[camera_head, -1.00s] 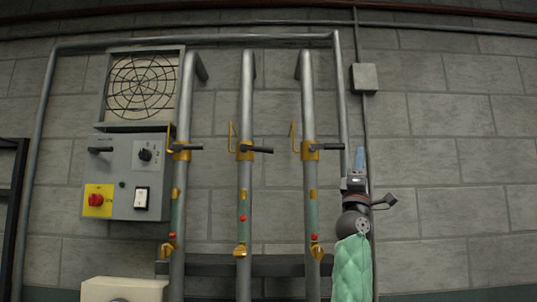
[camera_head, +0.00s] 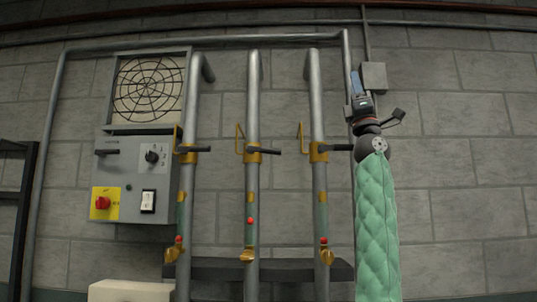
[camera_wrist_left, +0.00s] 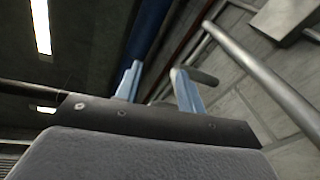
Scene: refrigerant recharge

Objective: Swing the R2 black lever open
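Three upright grey pipes each carry a yellow collar with a black lever: a left lever (camera_head: 194,149), a middle lever (camera_head: 265,151) and a right lever (camera_head: 336,147). All three levers stick out sideways to the right. I cannot read any label that marks R2. My left gripper (camera_head: 356,82), on an arm in a green quilted sleeve, points up to the right of the right pipe, above the right lever's height. In the left wrist view the gripper's two blue fingers (camera_wrist_left: 158,82) stand apart with nothing held between them. My right gripper is not in view.
A grey control box (camera_head: 135,180) with a red knob (camera_head: 102,203) and a fan grille (camera_head: 150,88) hang at left. A small grey junction box (camera_head: 374,76) is close behind my left gripper. The brick wall (camera_head: 460,170) at right is clear.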

